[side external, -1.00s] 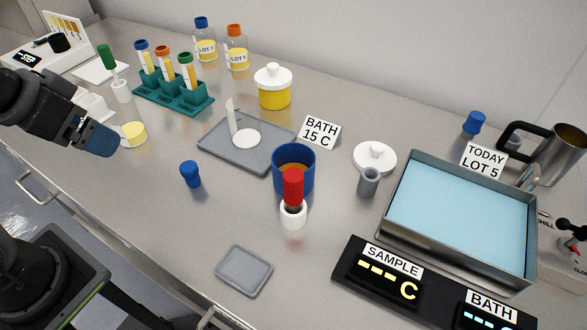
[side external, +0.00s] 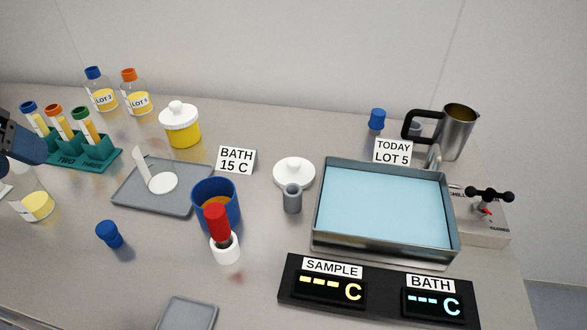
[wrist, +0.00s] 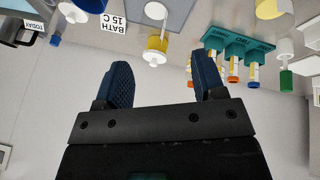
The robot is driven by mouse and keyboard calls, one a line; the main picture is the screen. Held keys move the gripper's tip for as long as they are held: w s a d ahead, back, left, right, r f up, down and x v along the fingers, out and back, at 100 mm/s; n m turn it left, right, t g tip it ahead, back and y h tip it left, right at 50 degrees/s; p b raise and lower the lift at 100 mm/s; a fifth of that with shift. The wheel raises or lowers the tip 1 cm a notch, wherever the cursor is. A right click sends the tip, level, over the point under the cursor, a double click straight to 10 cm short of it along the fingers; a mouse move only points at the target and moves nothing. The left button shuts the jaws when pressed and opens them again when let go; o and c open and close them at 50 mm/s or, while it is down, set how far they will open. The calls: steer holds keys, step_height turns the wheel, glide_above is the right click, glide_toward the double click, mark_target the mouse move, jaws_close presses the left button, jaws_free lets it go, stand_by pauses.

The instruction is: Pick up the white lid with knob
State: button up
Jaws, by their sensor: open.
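In the wrist view, a white round shape near the top left edge (wrist: 70,13) appears to be this lid, partly cut off. A similar white knobbed lid (side external: 179,113) sits on a yellow jar (side external: 182,134). My gripper (wrist: 161,60) is open, with nothing between its blue fingers. In the side view its blue finger (side external: 22,142) shows at the left edge, far left of the loose lid and apart from it.
Right of the lid is a metal tray of blue liquid (side external: 385,205). The blue cup (side external: 216,203) stands left of it, and the BATH 15 C sign (side external: 236,160) behind-left. The test-tube rack (side external: 85,155) is near my gripper. Bench behind the lid is clear.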

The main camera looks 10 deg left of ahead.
steer(key=w+d+r+n+h, duration=0.1)
steer(key=w+d+n, duration=0.2)
steer(key=w, duration=0.2)
steer(key=w+d+n+h, duration=0.1)
steer(key=w+d+n, duration=0.25)
steer(key=w, duration=0.25)
steer(key=n+g+h, duration=0.2)
steer(key=n+g, duration=0.1)
steer(key=n, duration=0.9)
glide_above(293, 162)
steer(key=s+a, duration=0.1)
steer(key=a, duration=0.2)
steer(key=f, duration=1.7)
steer(key=shift+d+f, duration=0.2)
steer(key=shift+f, duration=0.15)
steer(key=shift+x, duration=2.9)
steer(key=shift+c, duration=0.2)
steer(key=c, duration=1)
steer(key=shift+o, duration=0.2)
